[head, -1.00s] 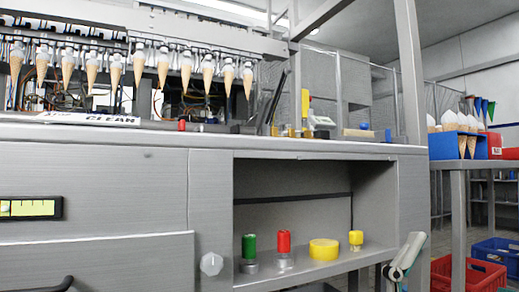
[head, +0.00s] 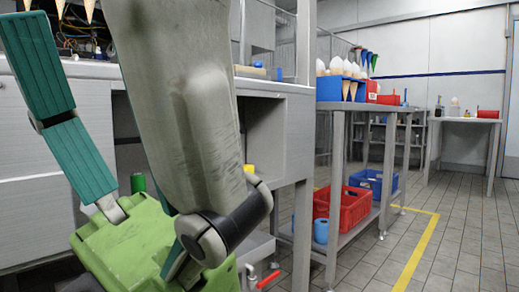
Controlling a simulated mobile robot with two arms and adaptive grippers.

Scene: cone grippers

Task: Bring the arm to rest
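A gripper that I take to be my right one (head: 82,40) fills the left half of the head view, very close to the camera. Its bright green body is at the bottom left. One finger with teal pads rises at the far left. The other, a scuffed grey finger with a black joint, rises through the middle and leaves the top edge. The fingers stand wide apart with nothing held between them. It hides much of the counter behind. My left gripper is not in view.
A steel counter (head: 270,90) stands behind the gripper. To its right, a steel rack holds a blue cone holder (head: 340,88), with a red crate (head: 352,210) and a blue crate (head: 375,182) below. Open tiled floor (head: 460,240) with a yellow line lies to the right.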

